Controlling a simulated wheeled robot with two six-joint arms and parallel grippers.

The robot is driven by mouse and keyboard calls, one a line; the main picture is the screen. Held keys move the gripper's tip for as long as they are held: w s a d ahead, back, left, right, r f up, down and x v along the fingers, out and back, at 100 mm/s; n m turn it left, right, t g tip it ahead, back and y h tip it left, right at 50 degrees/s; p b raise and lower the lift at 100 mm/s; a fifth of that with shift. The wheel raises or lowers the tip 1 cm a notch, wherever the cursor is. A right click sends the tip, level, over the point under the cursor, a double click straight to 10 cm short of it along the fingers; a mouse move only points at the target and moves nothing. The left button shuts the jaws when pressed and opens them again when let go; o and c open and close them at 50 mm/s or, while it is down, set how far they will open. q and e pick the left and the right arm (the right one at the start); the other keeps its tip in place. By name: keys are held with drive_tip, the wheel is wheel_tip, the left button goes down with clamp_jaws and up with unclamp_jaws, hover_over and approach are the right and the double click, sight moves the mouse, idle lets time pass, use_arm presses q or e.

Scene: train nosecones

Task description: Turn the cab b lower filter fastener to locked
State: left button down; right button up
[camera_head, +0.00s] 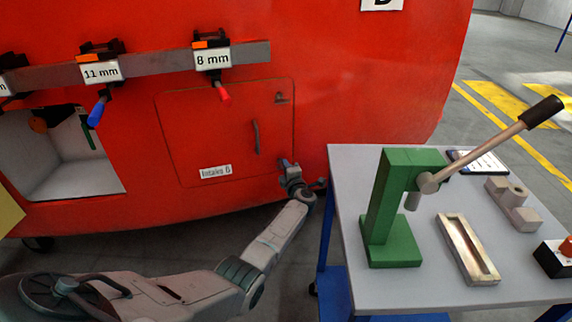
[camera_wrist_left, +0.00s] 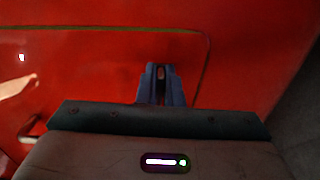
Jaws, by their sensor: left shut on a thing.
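A red hatch panel (camera_head: 200,130) with an "Intake" label (camera_head: 216,171) is set in the red nosecone and appears closed. The upper fastener (camera_head: 281,98) shows as a small dark piece near the panel's upper right corner. My left gripper (camera_head: 286,165) reaches to the panel's lower right edge and is shut on the lower fastener there. The fingers hide the fastener, so I cannot tell its angle. In the left wrist view the two fingers (camera_wrist_left: 161,86) are close together against the red surface, beside the panel's seam. My right gripper is not in view.
The panel's handle (camera_head: 256,137) is left of my gripper. Above runs a grey rail (camera_head: 150,67) with hanging tools marked 11 mm and 8 mm. An open compartment (camera_head: 50,160) is at left. A table (camera_head: 345,165) with a green lever press (camera_head: 385,215) stands close at right.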

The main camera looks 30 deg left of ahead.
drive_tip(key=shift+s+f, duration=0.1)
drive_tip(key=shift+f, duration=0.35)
use_arm(q)
drive_tip(key=c, duration=1.6)
unclamp_jaws()
drive_tip(key=shift+d, duration=0.1)
